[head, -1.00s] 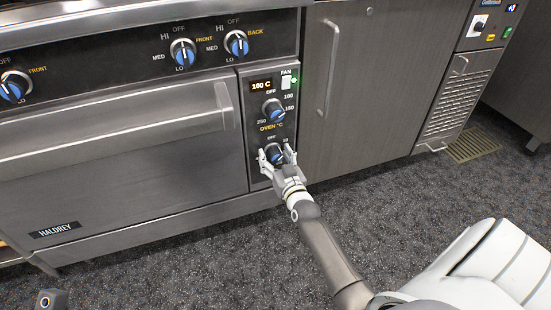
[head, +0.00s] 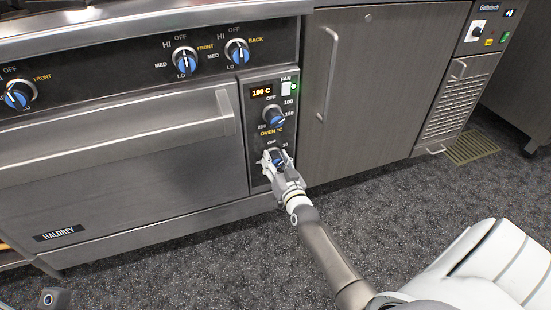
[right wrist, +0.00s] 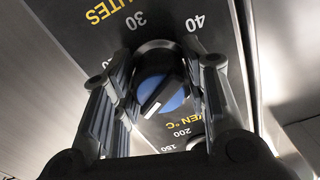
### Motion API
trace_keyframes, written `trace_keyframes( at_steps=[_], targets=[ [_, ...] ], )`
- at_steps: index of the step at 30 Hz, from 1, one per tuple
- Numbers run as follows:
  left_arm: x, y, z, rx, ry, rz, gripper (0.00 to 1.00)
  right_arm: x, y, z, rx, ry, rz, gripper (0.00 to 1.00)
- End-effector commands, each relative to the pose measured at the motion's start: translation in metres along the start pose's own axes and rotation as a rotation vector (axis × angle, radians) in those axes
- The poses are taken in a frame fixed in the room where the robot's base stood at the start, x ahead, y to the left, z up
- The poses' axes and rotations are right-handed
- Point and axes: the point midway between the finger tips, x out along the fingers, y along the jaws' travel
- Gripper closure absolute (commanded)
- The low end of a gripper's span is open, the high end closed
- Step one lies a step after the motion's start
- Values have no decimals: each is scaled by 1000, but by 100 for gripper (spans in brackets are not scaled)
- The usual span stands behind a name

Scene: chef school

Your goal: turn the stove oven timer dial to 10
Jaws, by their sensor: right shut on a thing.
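The timer dial (head: 277,158) is the lower knob on the narrow oven panel, black with a blue face, with "OFF" above it and "10" at its upper right. My right gripper (head: 276,161) is shut on it, with fingers on either side. In the right wrist view the dial (right wrist: 160,85) sits between the fingers of the gripper (right wrist: 160,92). The print there is upside down, with "30", "40" and "MINUTES" showing. The dial's white mark points to the lower left, which is the panel's upper right. A finger hides the print there.
The oven temperature dial (head: 273,115) is just above, under a lit display (head: 262,92) and a fan switch (head: 288,88). The oven door handle (head: 110,133) runs to the left. A cabinet door (head: 385,80) is at the right. The floor (head: 200,265) in front is clear.

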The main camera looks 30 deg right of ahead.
Motion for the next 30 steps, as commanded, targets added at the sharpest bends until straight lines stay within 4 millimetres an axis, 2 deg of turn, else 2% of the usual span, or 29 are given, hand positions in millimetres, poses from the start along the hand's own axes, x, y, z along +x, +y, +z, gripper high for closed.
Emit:
trace_keyframes(
  at_steps=[8,9,14,25,30],
  targets=[
    [-1,-1,2,3,-15,-1,100,0,0,0,12,1,0,83],
    [-1,-1,2,3,-15,-1,100,0,0,0,11,1,0,58],
    [-1,-1,2,3,-13,-1,100,0,0,0,11,1,0,38],
    [0,-1,1,3,-7,0,100,-2,0,1,10,0,0,38],
    [0,-1,1,2,-8,0,100,-19,0,2,10,-1,0,38]
  ],
)
